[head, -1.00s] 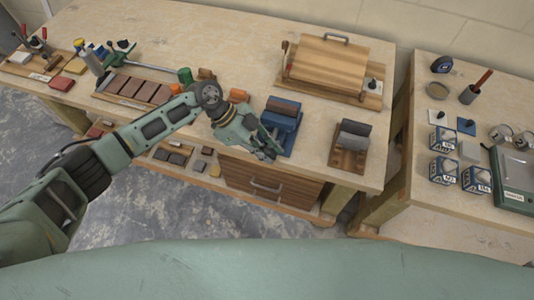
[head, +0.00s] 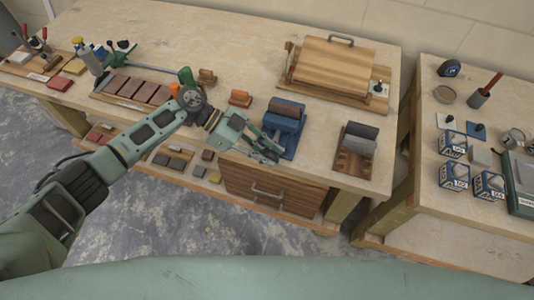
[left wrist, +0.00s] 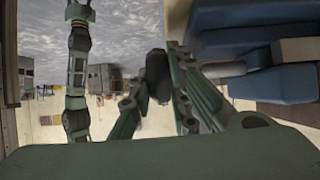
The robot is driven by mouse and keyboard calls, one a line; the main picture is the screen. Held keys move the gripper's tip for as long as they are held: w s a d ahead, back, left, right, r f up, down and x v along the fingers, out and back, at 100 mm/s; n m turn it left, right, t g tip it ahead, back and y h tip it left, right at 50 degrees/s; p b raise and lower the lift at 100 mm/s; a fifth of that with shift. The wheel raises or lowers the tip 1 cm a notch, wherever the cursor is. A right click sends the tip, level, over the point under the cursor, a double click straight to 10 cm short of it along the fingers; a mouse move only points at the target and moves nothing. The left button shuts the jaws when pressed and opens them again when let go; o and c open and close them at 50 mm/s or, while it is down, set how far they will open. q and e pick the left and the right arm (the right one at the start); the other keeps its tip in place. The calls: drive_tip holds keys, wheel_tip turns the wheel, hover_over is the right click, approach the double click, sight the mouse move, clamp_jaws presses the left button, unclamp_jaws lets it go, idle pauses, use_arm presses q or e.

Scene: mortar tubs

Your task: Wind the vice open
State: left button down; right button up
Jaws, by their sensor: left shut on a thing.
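The blue vice (head: 287,120) stands at the front edge of the long workbench in the head view, with a brown block showing at its top. It fills the right side of the left wrist view (left wrist: 275,82), with a grey bar reaching from it toward my fingers. My left gripper (head: 268,152) is at the vice's front side, just off the bench edge. In the left wrist view its fingers (left wrist: 158,95) are shut on a dark knob (left wrist: 157,72), apparently the vice's handle. The fingers partly hide the knob and its link to the bar. My right gripper is out of view.
A wooden drawer (head: 270,190) sits under the bench below my left gripper. A dark block on a wooden base (head: 356,150) stands right of the vice, and an orange block (head: 240,98) left of it. A wooden board with a handle (head: 335,65) lies behind.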

use_arm(q)
drive_tip(key=c, duration=1.6)
unclamp_jaws()
drive_tip(key=shift+w, duration=0.15)
drive_tip(key=shift+c, duration=0.2)
drive_tip(key=v, duration=0.8)
drive_tip(key=shift+c, duration=0.4)
